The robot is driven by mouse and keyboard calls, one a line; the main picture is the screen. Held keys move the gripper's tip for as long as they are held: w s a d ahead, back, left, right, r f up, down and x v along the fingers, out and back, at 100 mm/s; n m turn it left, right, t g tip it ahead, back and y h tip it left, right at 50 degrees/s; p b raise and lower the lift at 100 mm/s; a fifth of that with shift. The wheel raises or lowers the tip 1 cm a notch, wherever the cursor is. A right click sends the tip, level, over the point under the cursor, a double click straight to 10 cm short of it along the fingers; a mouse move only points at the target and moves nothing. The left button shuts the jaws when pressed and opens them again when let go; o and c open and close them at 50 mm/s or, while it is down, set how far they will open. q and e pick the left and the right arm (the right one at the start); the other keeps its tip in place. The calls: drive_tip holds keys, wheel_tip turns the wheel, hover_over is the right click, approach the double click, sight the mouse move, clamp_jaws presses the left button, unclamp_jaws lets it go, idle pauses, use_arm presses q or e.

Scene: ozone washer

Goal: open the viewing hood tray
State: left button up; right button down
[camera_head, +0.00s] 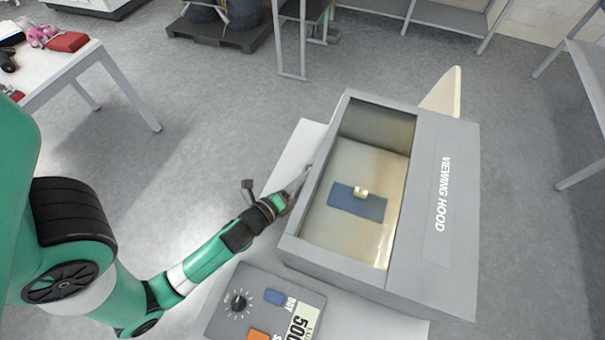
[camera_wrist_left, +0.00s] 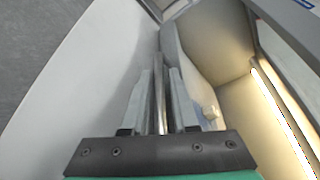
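The viewing hood (camera_head: 446,200) is a grey box on a white table, with its name on the right panel. Its see-through top shows a pale, lit inside with a blue pad (camera_head: 345,202) and a small cream piece (camera_head: 361,191) on it. My left gripper (camera_head: 302,181) is at the outer left side wall of the hood. In the left wrist view, its two fingers (camera_wrist_left: 160,95) stand close on either side of a thin upright grey edge (camera_wrist_left: 159,75). I cannot tell whether they press on it. My right gripper is not in view.
A control box (camera_head: 262,305) with a dial, buttons and display stands in front of the hood. A table with items (camera_head: 70,65) is at the far left. Metal racks stand at the back and right. The grey floor between is clear.

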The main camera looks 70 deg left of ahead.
use_arm(q)
drive_tip(key=shift+w+a+f, duration=0.15)
drive_tip(key=shift+w+a, duration=0.15)
drive_tip(key=shift+w, duration=0.25)
clamp_jaws()
idle(1.0)
